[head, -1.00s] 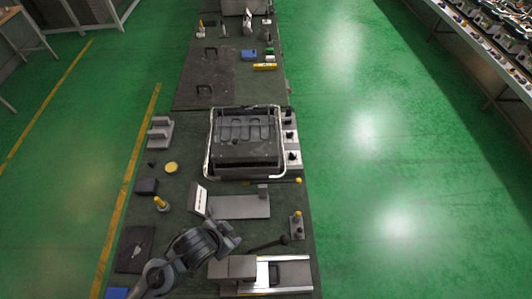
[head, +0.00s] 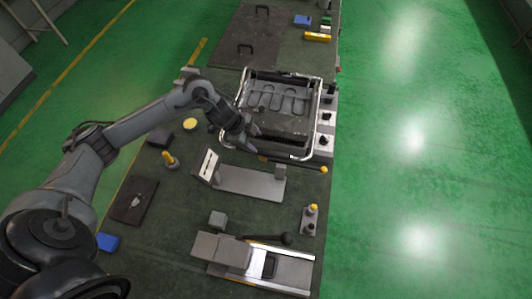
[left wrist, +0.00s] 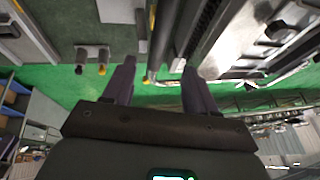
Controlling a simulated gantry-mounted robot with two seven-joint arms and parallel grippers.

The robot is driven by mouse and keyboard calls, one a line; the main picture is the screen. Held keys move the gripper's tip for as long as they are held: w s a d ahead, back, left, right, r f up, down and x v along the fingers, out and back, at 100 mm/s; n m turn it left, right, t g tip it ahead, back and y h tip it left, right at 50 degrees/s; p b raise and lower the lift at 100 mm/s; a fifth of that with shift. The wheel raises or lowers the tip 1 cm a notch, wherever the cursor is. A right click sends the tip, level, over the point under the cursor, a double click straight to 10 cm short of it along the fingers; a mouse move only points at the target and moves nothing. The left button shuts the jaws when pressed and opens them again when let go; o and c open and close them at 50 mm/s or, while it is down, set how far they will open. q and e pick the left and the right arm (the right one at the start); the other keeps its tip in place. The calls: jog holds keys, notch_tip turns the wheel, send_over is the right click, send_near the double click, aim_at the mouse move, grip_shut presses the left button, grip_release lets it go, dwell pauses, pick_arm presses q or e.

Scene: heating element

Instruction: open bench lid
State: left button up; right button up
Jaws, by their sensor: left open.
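A dark flat panel with two black handles lies on the bench top (head: 229,54) at the top of the head view; I take it for the bench lid, and it lies flat. My right gripper is not in view.
A rod with a yellow tip (head: 323,169) lies in front of the unit. A grey bracket (head: 250,181), a rail device (head: 285,268) and a blue block (head: 107,242) stand nearer. The green floor to the right is clear.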

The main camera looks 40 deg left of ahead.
aim_at(266, 152)
pick_arm(q)
jog(key=x, duration=1)
jog(key=shift+w+f, duration=0.1)
jog(key=shift+f, duration=0.1)
grip_shut()
